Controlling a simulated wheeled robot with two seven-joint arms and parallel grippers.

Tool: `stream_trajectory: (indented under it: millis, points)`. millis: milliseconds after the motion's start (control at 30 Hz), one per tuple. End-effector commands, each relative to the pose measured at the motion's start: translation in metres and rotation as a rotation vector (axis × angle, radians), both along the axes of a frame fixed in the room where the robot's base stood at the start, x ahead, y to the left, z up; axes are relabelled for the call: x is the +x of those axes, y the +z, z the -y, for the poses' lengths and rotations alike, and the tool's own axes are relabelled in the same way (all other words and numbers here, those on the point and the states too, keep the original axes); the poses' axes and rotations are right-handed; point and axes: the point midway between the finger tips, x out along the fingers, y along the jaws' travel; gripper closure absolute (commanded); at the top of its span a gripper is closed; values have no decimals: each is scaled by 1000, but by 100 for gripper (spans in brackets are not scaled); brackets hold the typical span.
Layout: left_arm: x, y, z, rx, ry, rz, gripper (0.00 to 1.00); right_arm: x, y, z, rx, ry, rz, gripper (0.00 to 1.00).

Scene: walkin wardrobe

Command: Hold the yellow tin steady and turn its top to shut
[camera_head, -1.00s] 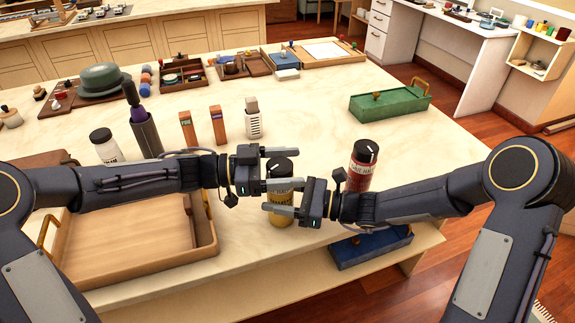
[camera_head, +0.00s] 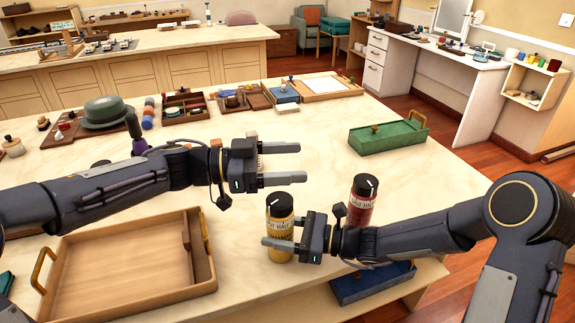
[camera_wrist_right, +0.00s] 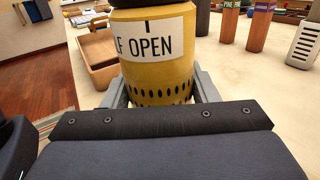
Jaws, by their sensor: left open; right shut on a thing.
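The yellow tin (camera_head: 279,238) stands upright near the table's front edge, with a black lid (camera_head: 279,203) bearing a white line. My right gripper (camera_head: 282,245) is shut around the tin's lower body, one finger on each side. My left gripper (camera_head: 303,163) is open and empty, above and behind the tin, clear of the lid. I cannot tell how the lid line sits against the label marks.
A red tin (camera_head: 361,200) with a black lid stands right of the yellow one. A green box (camera_head: 388,136) is back right.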

Motion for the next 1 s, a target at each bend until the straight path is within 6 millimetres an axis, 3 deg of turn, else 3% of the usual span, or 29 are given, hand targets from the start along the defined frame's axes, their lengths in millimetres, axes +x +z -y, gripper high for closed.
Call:
stream_trajectory:
  millis: [133,167,333,667,767,1000]
  points:
    - [0,0,0,0,0,0,28,0,-1,0,-2,-2,0,75]
    - [0,0,0,0,0,0,28,0,-1,0,-2,-2,0,43]
    - [0,-1,0,0,0,0,28,0,0,0,-1,-1,0,21]
    - [0,-1,0,0,0,0,28,0,0,4,0,-2,1,21]
    - [0,-1,0,0,0,0,28,-3,0,15,0,-4,0,21]
    - [0,-1,0,0,0,0,28,-14,0,64,-1,-8,0,21]
